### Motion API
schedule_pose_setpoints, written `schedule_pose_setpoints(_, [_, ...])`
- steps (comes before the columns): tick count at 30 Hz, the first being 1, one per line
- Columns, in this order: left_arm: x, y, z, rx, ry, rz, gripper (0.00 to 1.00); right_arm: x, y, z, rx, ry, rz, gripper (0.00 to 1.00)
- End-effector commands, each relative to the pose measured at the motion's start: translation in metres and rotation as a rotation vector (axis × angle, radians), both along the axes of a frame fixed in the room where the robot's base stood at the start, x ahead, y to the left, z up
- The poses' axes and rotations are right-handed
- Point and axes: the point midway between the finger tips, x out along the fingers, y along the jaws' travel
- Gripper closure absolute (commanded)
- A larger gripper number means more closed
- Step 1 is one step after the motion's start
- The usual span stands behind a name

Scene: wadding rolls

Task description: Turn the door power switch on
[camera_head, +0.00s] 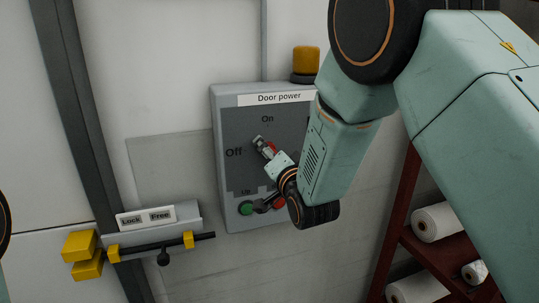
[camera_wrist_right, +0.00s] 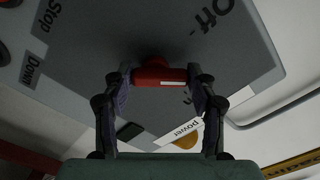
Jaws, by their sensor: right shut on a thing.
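The grey door power box (camera_head: 228,120) is on the wall in the head view, with "On" at the top and "Off" at the left of its dark panel. Its red rotary switch (camera_wrist_right: 160,75) is in the middle of the wrist view; only a bit of red (camera_head: 271,148) shows in the head view. My right gripper (camera_wrist_right: 160,78) has one finger on each side of the red handle and is shut on it. It reaches the panel from the right in the head view (camera_head: 264,147). The switch's setting is hard to tell. My left gripper is out of view.
Below the switch are a green button (camera_head: 246,208) and a red button (camera_head: 279,202), close under my right wrist. An amber lamp (camera_head: 306,61) tops the box. A Lock/Free latch (camera_head: 160,246) with yellow parts is at lower left. White rolls (camera_head: 440,221) lie on a red rack at right.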

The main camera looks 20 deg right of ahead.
Motion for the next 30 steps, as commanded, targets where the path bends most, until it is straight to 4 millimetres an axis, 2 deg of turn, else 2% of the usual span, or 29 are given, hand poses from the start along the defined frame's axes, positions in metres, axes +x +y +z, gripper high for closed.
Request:
schedule_pose_setpoints(18, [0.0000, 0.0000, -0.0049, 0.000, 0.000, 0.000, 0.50, -0.0004, -0.0046, 0.0008, 0.548, 0.018, -0.007, 0.74])
schedule_pose_setpoints(30, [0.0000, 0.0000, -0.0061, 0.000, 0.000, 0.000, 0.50, -0.0007, -0.0056, -0.0001, 0.726, 0.027, -0.008, 0.74])
